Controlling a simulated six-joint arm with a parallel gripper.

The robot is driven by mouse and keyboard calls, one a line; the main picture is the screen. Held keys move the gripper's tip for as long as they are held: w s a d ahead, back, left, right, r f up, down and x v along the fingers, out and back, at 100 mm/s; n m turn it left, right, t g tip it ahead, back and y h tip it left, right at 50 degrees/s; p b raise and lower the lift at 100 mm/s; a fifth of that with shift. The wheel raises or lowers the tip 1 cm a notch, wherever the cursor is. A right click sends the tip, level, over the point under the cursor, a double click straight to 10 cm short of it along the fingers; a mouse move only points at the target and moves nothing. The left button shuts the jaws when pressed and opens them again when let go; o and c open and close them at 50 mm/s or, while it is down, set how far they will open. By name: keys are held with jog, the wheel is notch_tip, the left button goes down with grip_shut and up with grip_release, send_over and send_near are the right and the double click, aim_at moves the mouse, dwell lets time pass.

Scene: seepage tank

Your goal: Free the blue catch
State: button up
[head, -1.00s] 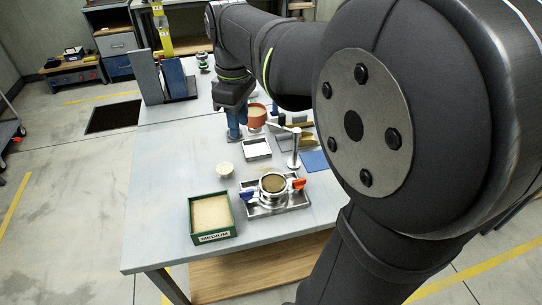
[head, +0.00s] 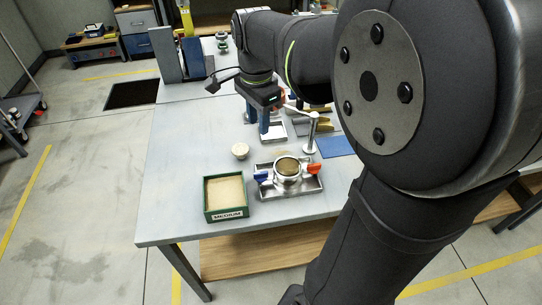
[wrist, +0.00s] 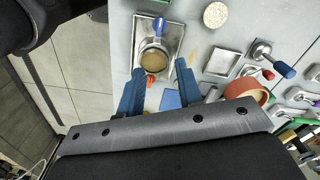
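The blue catch (head: 260,177) sits on the left side of a round metal cell (head: 288,168) filled with brown material. An orange catch (head: 315,168) is on the cell's opposite side. The cell stands in a shallow metal tray (head: 268,194). In the wrist view the blue catch (wrist: 158,24) is at the far side of the cell and the orange catch (wrist: 150,80) at the near side. My gripper (head: 264,130) is open and empty, above the table behind the cell. Its two blue fingers (wrist: 159,69) show apart in the wrist view, with nothing between them touched.
A green box of sand labelled MEDIUM (head: 208,205) stands left of the tray. A pale round disc (head: 240,150) lies behind it. A metal post (head: 311,135) and blue mat (head: 335,146) are to the right. An orange-brown cup (wrist: 250,94) shows in the wrist view.

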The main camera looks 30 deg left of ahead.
jog(key=f+m, duration=0.1)
jog(key=m, duration=0.4)
send_near(260, 173)
notch_tip(260, 173, down, 9)
jog(key=shift+w+r, duration=0.1)
jog(key=shift+r, duration=0.1)
grip_shut()
